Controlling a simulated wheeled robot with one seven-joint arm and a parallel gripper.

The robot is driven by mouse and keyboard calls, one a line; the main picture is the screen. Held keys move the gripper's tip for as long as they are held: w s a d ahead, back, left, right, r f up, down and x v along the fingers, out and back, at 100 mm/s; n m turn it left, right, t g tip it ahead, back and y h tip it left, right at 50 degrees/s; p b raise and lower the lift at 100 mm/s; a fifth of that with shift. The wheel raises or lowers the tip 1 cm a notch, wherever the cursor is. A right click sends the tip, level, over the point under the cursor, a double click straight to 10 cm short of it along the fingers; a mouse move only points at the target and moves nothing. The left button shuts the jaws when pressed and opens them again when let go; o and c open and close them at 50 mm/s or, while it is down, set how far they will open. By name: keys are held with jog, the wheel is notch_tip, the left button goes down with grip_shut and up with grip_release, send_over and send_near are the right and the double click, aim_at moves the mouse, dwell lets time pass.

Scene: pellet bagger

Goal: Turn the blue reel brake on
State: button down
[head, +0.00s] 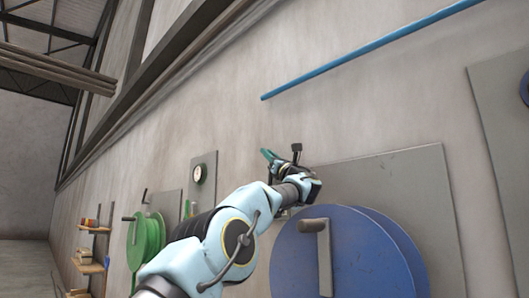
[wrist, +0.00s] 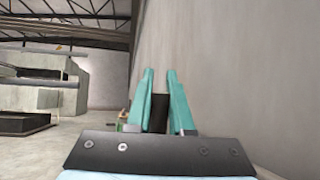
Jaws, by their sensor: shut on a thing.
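The blue reel (head: 350,260) hangs on a grey wall plate (head: 405,190) at the lower right of the head view, with a grey crank (head: 322,252) on its face. My gripper (head: 269,156) is at the plate's upper left, above the reel. In the wrist view its teal fingers (wrist: 159,80) are shut on a dark piece (wrist: 158,112), which looks like the brake lever's handle. My wrist and fingers hide most of the lever, so its angle cannot be told.
A green reel (head: 150,238) and a round gauge (head: 199,173) are on the wall to the left. A blue pipe (head: 370,54) runs above. Shelves (head: 91,265) stand at far left. In the wrist view, pale machinery (wrist: 40,90) stands left across open floor.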

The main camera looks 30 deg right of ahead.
jog(key=c, duration=0.8)
grip_release()
notch_tip(320, 180, up, 10)
jog(key=p, duration=0.8)
jog(key=shift+c, duration=0.2)
